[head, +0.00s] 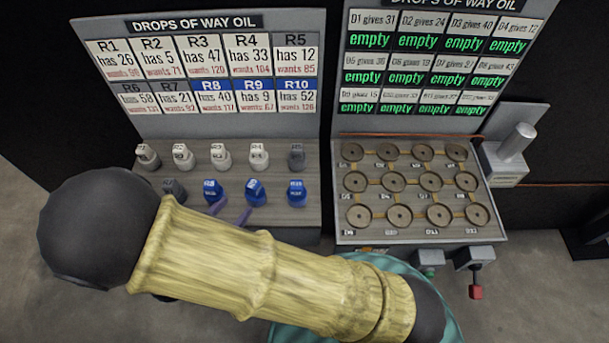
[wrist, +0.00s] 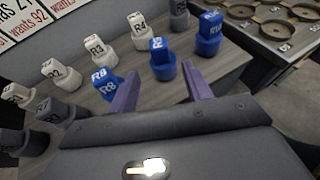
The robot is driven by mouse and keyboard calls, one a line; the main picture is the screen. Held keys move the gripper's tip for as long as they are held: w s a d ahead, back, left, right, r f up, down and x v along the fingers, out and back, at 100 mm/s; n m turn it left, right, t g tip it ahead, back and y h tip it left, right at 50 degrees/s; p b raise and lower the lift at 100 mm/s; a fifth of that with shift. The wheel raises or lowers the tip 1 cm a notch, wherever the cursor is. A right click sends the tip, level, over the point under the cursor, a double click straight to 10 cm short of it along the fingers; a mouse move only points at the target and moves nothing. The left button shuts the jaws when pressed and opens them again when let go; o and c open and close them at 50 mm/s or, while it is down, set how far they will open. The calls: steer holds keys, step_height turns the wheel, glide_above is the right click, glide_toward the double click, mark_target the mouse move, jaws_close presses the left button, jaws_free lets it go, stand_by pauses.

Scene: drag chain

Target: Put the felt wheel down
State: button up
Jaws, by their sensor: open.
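My gripper (head: 231,210) is open over the front of the left bench, its two purple fingers apart. In the wrist view my gripper (wrist: 162,76) has nothing visible between its fingers. The blue R9 piece (wrist: 163,62) stands upright just beyond the fingertips, and the blue R8 piece (wrist: 108,84) stands by the left finger. Both also show in the head view, R8 (head: 212,192) and R9 (head: 255,191). I cannot make out a felt wheel in either view. My arm hides part of the left bench's front edge.
The blue R10 piece (head: 297,193) stands right of R9. White pieces such as R4 (head: 258,155) and dark grey ones stand around. The right bench (head: 420,235) holds round brown dishes (head: 398,214). A label board (head: 205,75) rises behind the left bench.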

steer(key=w+d+r+m+g+y, duration=0.1)
steer(key=d+r+m+g+y, duration=0.2)
steer(key=d+m, duration=1.1)
steer(key=w+d+r+m+g+y, duration=0.1)
steer(key=d+r+m+g+y, duration=0.2)
steer(key=d+m, duration=1.1)
step_height(320, 180, up, 4)
steer(key=m+g, duration=0.2)
steer(key=g, duration=0.1)
steer(key=shift+d+f+m+g, duration=0.2)
steer(key=shift+d+m+g, duration=0.1)
steer(key=shift+d, duration=0.1)
steer(key=shift+w+r, duration=0.1)
steer(key=p+v, duration=0.3)
steer(key=w+p+v, duration=0.1)
steer(key=p+v, duration=0.1)
steer(key=p, duration=0.1)
steer(key=shift+r, duration=0.5)
